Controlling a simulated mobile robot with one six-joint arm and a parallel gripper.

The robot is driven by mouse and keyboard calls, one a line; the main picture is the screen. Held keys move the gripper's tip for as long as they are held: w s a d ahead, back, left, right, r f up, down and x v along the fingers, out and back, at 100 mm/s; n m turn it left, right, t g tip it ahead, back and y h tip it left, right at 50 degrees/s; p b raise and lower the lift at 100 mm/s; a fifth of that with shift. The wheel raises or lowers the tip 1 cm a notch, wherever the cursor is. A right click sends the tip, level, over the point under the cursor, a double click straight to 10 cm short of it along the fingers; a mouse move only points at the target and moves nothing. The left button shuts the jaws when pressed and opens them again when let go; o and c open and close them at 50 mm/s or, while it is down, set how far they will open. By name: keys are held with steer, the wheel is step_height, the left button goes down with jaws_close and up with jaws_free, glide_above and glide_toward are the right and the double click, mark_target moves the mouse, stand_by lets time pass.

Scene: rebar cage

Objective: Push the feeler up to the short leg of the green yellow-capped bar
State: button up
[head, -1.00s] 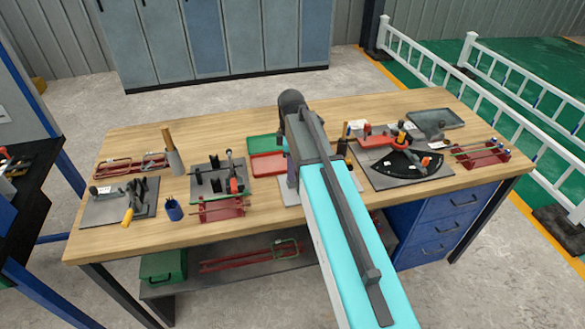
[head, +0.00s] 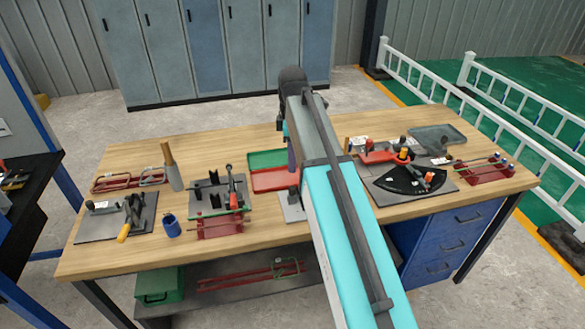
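My gripper is not visible; my arm crosses the middle of the view and hides what lies behind it. I cannot make out the feeler or a yellow cap for certain. A green bar (head: 217,213) lies across a red rack (head: 219,229) at the front centre-left of the bench. A second red rack (head: 484,171) at the right end holds several thin bars with coloured ends, too small to tell apart. A grey plate (head: 205,204) behind the first rack carries black blocks and a red upright lever (head: 234,192).
The wooden bench (head: 265,225) also holds a plate with a yellow-handled lever (head: 124,233), a blue cup (head: 170,226), green and red trays (head: 270,181), a black quadrant fixture (head: 402,181) and a grey tray (head: 437,137). A white railing (head: 520,102) stands at right.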

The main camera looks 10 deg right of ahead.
steer(key=shift+r, duration=1.55)
steer(key=shift+f, duration=0.1)
